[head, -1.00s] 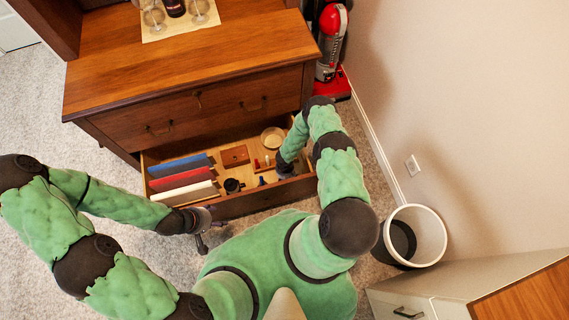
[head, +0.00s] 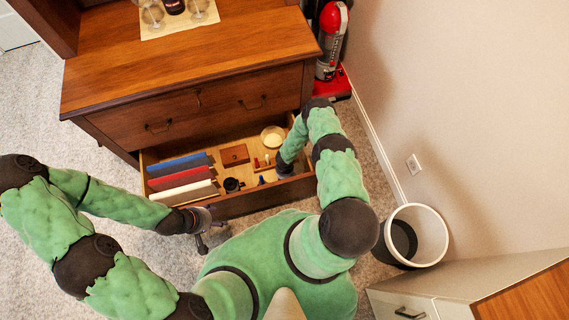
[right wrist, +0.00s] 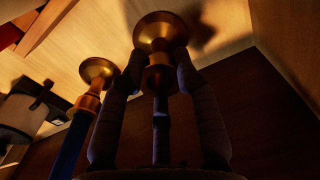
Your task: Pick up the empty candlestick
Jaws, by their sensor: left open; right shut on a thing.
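A brass candlestick with no candle (right wrist: 160,42) shows in the right wrist view. My right gripper (right wrist: 159,85) is shut on it, with fingers on both sides of its stem. Beside it on the left stands a second brass candlestick (right wrist: 97,72) with a blue candle (right wrist: 69,148), apart from the fingers. In the head view my right gripper (head: 284,168) reaches into the right part of the open drawer (head: 255,200); the held candlestick is hidden there. My left gripper (head: 208,229) is open and empty, outside the drawer at its front left.
The drawer also holds blue, red and white flat items (head: 182,178), a brown box (head: 234,155), a round bowl (head: 272,136) and a dark mug (head: 233,185). A trash bin (head: 430,235) stands on the right. A red vacuum (head: 332,45) stands beside the hutch.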

